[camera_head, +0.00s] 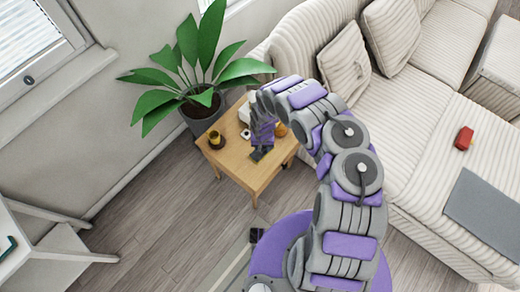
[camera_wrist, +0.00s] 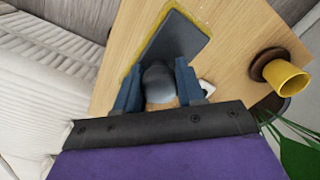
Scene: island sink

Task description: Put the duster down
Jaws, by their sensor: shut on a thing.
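My gripper (camera_head: 262,141) reaches down over the small wooden side table (camera_head: 228,155). In the wrist view my gripper (camera_wrist: 158,82) is shut on the duster, its blue fingers on either side of a grey rounded part. The duster's dark flat head (camera_wrist: 176,38), with a yellowish edge, extends ahead of the fingers over the wooden tabletop (camera_wrist: 232,38). The duster's dark end (camera_head: 258,154) also shows below my gripper in the head view. I cannot tell whether it touches the tabletop. Part of the duster between the fingers is hidden.
A small white object (camera_wrist: 207,87) lies close to the right finger. A potted plant (camera_head: 203,100) and a cream sofa (camera_head: 425,120) flank the table.

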